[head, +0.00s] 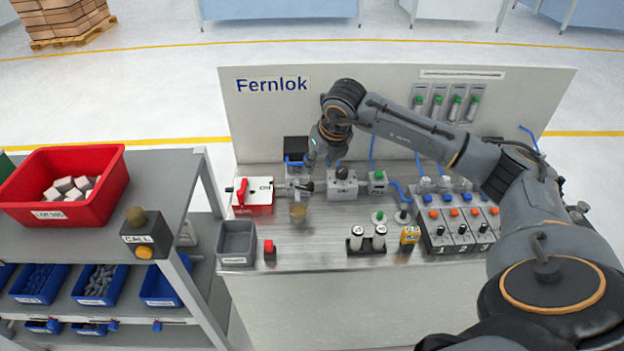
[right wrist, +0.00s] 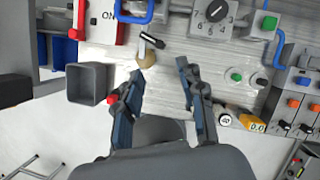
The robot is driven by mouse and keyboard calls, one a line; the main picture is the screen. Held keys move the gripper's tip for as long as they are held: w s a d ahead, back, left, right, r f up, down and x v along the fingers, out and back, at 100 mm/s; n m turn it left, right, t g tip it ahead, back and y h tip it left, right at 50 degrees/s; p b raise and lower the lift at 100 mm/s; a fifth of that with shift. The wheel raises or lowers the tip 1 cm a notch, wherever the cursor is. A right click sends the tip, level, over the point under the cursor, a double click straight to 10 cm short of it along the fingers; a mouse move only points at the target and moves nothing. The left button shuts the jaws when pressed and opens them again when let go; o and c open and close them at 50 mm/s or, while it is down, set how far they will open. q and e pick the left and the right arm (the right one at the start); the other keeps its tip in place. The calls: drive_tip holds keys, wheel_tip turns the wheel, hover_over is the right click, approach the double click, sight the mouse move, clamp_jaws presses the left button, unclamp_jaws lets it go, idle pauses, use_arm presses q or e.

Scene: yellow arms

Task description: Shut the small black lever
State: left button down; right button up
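The small black lever (right wrist: 152,40) shows in the right wrist view with a pale metal stem, above a tan, cup-like part. In the head view the lever (head: 306,187) is near the panel's left side, just right of the red switch box. My right gripper (right wrist: 160,75) is open and empty, its two dark fingers apart. The lever is beyond the fingertips, slightly left of the middle of the gap, and no touch shows. In the head view my right gripper (head: 320,155) is partly hidden by its own wrist above the lever. My left gripper is not in view.
The red switch box (head: 252,207) marked ON stands left of the lever. The grey dial box (head: 342,186) is to its right. A grey open bin (head: 237,242) and a red button (head: 269,248) are in front. A shelf with a red crate (head: 95,210) stands at the left.

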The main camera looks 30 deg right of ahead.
sight(311, 184)
drive_tip(key=p+x, duration=0.2)
drive_tip(key=x, duration=0.7)
drive_tip(key=shift+w+f+p, duration=0.15)
drive_tip(key=shift+f+p, duration=0.2)
drive_tip(key=shift+p, duration=0.05)
drive_tip(key=shift+w+f, duration=0.25)
drive_tip(key=shift+f, duration=0.4)
drive_tip(key=shift+c, duration=0.2)
clamp_jaws()
